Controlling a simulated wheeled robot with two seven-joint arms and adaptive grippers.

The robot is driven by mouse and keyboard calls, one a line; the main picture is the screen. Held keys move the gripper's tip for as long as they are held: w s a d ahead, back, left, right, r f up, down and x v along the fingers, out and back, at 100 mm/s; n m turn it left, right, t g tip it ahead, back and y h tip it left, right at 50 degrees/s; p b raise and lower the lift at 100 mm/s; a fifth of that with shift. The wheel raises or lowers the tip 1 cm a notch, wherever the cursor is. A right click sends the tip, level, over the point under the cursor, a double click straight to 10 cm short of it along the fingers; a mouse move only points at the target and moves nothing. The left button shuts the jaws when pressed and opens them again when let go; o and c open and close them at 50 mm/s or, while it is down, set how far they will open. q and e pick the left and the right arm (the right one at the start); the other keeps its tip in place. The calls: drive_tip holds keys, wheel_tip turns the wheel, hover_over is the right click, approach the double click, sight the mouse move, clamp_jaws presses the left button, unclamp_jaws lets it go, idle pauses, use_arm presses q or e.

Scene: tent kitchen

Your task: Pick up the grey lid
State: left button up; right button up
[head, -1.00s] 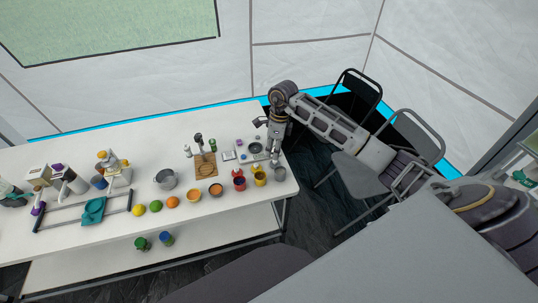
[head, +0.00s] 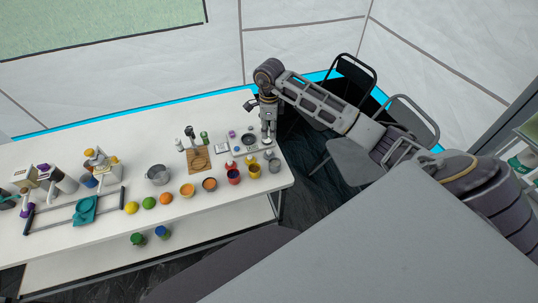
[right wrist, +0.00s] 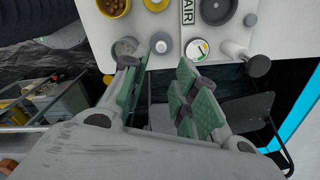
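In the right wrist view, a small round grey disc with a lighter centre, which looks like the grey lid (right wrist: 162,43), lies flat near the table edge. It is ahead of and between the fingertips of my right gripper (right wrist: 159,66). The fingers, with green pads, are spread apart with nothing between them. In the head view my right gripper (head: 268,138) hangs over the right end of the white table, and the lid is too small there to tell clearly. My left gripper is not in view.
A grey cup (right wrist: 126,48) stands left of the lid, a white dial (right wrist: 197,48) right of it. A dark grey bowl (right wrist: 216,10) and a yellow cup (right wrist: 113,6) are behind. Chairs (head: 355,158) stand beside the table (head: 110,135).

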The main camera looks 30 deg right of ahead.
hover_over(269, 151)
drive_tip(key=shift+s+a+f+p, duration=0.1)
drive_tip(key=shift+f+p, duration=0.1)
drive_tip(key=shift+f, duration=1.6)
drive_tip(key=shift+s+f+p, duration=0.1)
drive_tip(key=shift+f+p, duration=0.05)
drive_tip(key=shift+f, duration=1.65)
drive_tip(key=shift+f, duration=0.1)
drive_tip(key=shift+w+f+p, duration=0.1)
drive_tip(key=shift+f+p, duration=0.3)
drive_tip(key=shift+f, duration=2.1)
drive_tip(key=c, duration=0.6)
